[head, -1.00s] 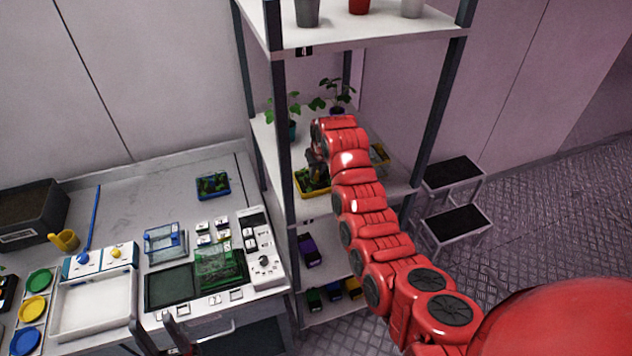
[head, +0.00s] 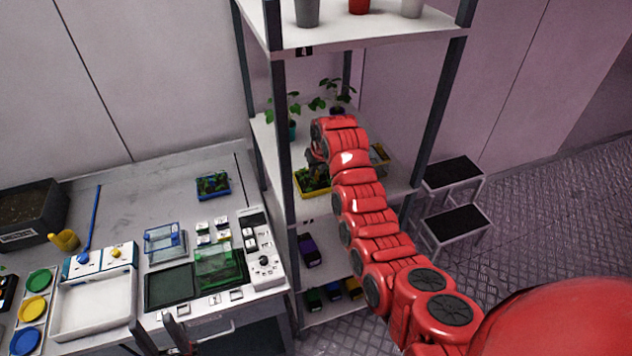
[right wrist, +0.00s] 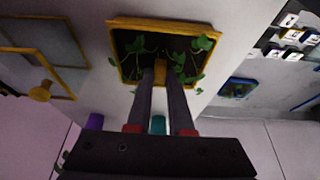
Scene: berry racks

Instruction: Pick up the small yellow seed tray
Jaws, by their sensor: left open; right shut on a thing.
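The small yellow seed tray (head: 313,193), with dark soil and green seedlings, is on the middle shelf of the rack, near its left post. In the right wrist view the tray (right wrist: 122,27) lies in front of my right gripper (right wrist: 161,76). The fingers are shut on a yellow upright part in the middle of the tray, among the leaves. In the head view my right arm hides part of the tray and most of the gripper (head: 315,156). I cannot tell whether the tray is lifted. My left gripper (head: 160,335) is open and empty at the bench's front edge.
A yellow-framed clear box (right wrist: 42,44) is beside the tray on the shelf. Potted plants (head: 290,112) stand behind. A blue seedling tray (head: 213,186) is on the bench (head: 130,195). Rack posts (head: 283,120) and the upper shelf (head: 350,32) confine my right arm.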

